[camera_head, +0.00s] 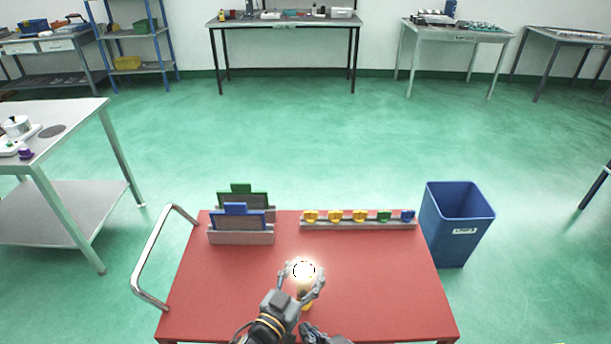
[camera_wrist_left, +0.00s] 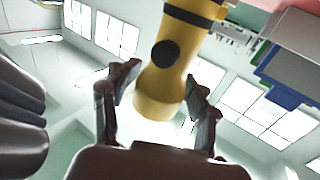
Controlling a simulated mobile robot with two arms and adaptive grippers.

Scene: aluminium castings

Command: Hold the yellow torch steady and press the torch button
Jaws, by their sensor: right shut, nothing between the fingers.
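The yellow torch (camera_head: 307,304) is upright over the red table top, with a bright white glow at its upper end. In the left wrist view the torch (camera_wrist_left: 180,75) has a round black button (camera_wrist_left: 165,54) on its side and a dark band. My left gripper (camera_head: 302,277) has its fingers on both sides of the torch near the glowing end. Its fingers also flank the torch in the left wrist view (camera_wrist_left: 163,90). My right gripper (camera_head: 308,328) is shut and empty, low at the bottom edge, close to the torch's lower part. The torch's base is partly hidden.
The red table (camera_head: 370,290) is mostly clear around the torch. A rack with blue and green panels (camera_head: 240,238) stands at back left. A rail (camera_head: 358,225) with yellow, green and blue pieces lies at back right. A blue bin (camera_head: 447,230) stands beyond the right edge.

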